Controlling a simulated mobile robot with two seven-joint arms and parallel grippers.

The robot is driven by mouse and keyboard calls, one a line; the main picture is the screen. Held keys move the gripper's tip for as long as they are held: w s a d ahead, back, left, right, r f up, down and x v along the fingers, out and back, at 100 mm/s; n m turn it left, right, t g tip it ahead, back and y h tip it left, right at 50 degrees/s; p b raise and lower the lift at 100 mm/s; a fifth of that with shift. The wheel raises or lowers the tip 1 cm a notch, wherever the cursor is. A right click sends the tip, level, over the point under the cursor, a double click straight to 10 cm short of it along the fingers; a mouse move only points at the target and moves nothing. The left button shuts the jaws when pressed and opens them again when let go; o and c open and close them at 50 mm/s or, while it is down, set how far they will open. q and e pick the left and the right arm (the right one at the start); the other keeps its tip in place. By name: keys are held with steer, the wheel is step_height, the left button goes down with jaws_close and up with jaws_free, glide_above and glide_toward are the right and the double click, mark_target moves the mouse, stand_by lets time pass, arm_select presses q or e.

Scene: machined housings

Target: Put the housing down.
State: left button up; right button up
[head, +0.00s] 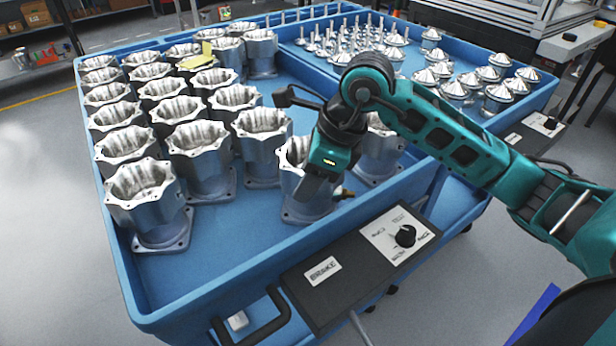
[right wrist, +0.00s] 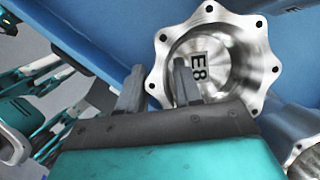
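The silver housing (head: 296,158) is at the front of the blue cart, upright, with its base at or just above the cart floor. I cannot tell whether the base touches. My right gripper (head: 312,185) comes down at its near right side and hides part of it. In the right wrist view the housing (right wrist: 262,65) shows its scalloped, bolt-holed rim and a label E8 inside. My right gripper's fingers (right wrist: 158,85) straddle the rim, one outside and one in the bore, and look closed on it. My left gripper is not in view.
Several like housings (head: 200,152) stand in rows to the left and behind. Another housing (head: 381,145) stands close on the right, partly behind my arm. The cart's front rim (head: 235,268) is close. Bare cart floor (head: 225,228) lies at the front left. Cone-topped parts (head: 455,88) fill the right-hand section.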

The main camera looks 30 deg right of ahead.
steer(key=shift+o, duration=1.2)
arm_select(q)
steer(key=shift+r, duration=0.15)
arm_select(e)
steer(key=shift+r, duration=0.1)
steer(key=shift+d+r, duration=0.1)
steer(key=shift+r, duration=0.25)
arm_select(q)
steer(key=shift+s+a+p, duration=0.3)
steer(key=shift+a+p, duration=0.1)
steer(key=shift+p, duration=0.4)
arm_select(e)
steer(key=v, duration=1.1)
steer(key=shift+r, duration=0.15)
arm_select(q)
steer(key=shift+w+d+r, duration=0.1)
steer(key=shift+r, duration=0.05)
